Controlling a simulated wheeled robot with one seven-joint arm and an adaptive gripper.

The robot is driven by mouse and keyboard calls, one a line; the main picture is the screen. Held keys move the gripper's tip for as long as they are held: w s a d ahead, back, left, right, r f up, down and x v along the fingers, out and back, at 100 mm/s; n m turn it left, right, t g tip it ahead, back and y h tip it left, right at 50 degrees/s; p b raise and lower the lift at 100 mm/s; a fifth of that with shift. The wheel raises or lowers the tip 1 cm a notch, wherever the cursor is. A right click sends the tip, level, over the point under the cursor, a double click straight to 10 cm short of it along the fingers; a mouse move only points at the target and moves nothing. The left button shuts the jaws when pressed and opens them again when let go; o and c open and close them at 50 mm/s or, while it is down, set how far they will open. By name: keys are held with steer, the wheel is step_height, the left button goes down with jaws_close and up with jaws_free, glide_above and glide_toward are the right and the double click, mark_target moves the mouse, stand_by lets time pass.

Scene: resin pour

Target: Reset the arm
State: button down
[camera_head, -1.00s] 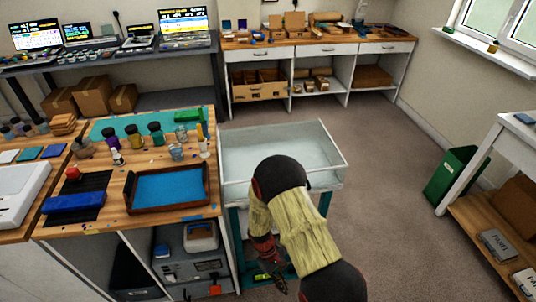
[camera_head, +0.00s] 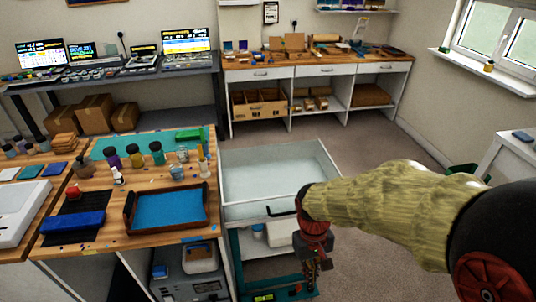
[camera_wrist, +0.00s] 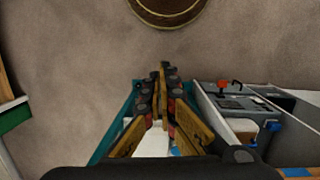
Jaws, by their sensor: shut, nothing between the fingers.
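My gripper (camera_head: 314,278) hangs pointing down at the end of my arm, in front of the right part of the white-topped cart (camera_head: 262,212). My arm reaches in from the right edge of the head view. In the wrist view my gripper (camera_wrist: 163,75) shows its fingers drawn together, with nothing held. Part of the cart's teal frame (camera_wrist: 97,152) lies behind the fingers there.
A workbench with a blue-lined tray (camera_head: 211,216) and several bottles stands left of the cart. A bench (camera_head: 320,58) with shelves runs along the back wall. Carpet (camera_head: 362,150) is open behind the cart. In the wrist view a round brown thing (camera_wrist: 168,16) shows at the top.

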steer(key=s+d+r+m+t, duration=0.1)
steer(key=s+d+r+t, duration=0.2)
steer(key=r, duration=0.7)
steer(key=s+d+r+m+t, duration=0.2)
steer(key=s+d+r+t, duration=0.2)
steer(key=r, duration=0.5)
steer(key=shift+s+d+r+y+p, duration=0.15)
steer(key=shift+s+r+y+p, duration=0.25)
steer(key=shift+s, duration=0.5)
steer(key=c, duration=2.5)
jaws_free()
